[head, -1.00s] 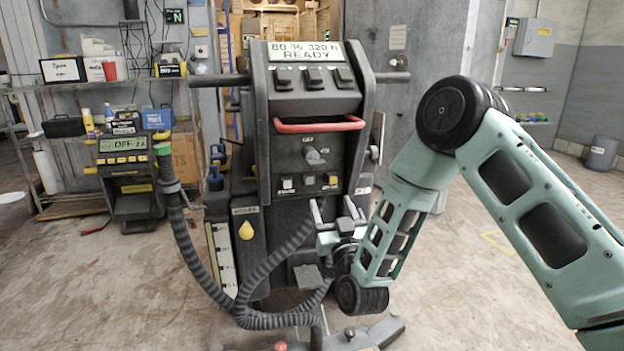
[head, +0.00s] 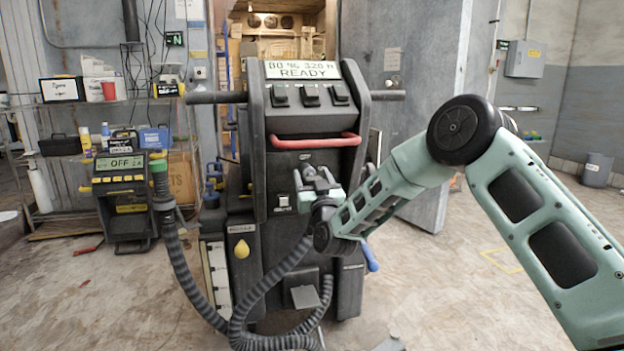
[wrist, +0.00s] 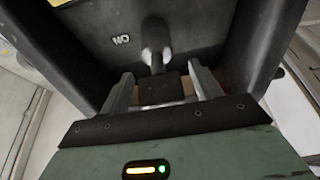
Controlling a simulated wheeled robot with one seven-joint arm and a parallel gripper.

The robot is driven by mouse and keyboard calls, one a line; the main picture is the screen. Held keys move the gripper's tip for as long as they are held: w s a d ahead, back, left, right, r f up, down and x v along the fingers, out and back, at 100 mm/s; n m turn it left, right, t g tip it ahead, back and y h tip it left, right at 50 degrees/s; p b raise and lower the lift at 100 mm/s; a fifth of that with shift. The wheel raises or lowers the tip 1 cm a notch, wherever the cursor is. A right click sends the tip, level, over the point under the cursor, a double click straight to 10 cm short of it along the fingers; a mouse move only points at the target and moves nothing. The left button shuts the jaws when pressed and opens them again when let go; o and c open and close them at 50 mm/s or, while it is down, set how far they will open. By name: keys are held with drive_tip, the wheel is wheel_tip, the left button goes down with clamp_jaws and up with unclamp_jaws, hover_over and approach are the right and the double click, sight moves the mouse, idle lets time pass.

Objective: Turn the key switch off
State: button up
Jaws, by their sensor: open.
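The key switch (wrist: 157,42) shows in the wrist view as a grey knob with a narrow stem on the machine's dark panel, beside an upside-down "ON" label (wrist: 121,40). My gripper (wrist: 162,80) is open, its two fingers apart on either side of the line to the knob's stem. I cannot tell whether they touch it. In the head view my gripper (head: 310,178) is in front of the panel below the red handle (head: 315,141) and mostly hides the switch. The machine's display (head: 303,70) reads "READY".
Grey bar handles (head: 388,95) stick out at the machine's sides. Shelves (head: 60,155) stand at the left.

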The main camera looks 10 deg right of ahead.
drive_tip(key=shift+w+r, duration=0.2)
drive_tip(key=shift+w, duration=0.25)
drive_tip(key=c, duration=1)
